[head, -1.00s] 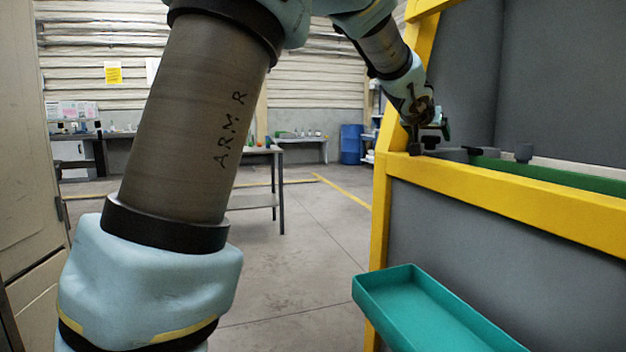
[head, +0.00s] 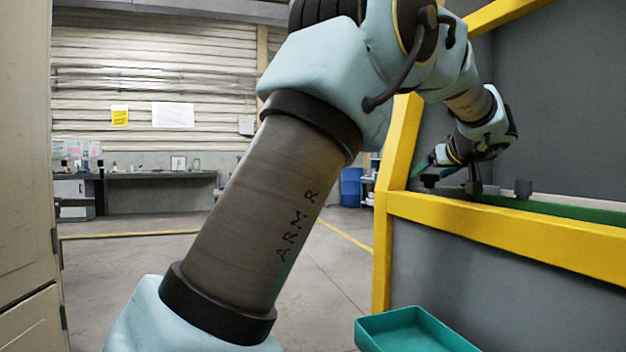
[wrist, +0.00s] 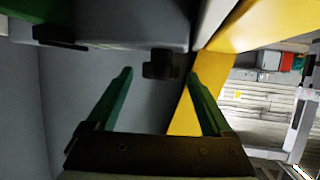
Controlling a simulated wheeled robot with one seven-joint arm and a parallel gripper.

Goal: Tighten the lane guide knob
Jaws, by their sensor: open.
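A dark knob (wrist: 162,65), likely the lane guide knob, shows in the wrist view just beyond and between my fingertips, closer to the right one. In the head view a small black knob (head: 430,181) sits at the left end of the machine's ledge, just under my fingers. My gripper (wrist: 160,76) is open, its two green fingers apart with nothing between them at the base. In the head view my gripper (head: 433,170) reaches over the yellow frame from above. I cannot tell whether a fingertip touches the knob.
The yellow frame (head: 500,229) borders the machine in front, with a grey back wall behind. A teal tray (head: 410,325) juts out below. Floor at left is open.

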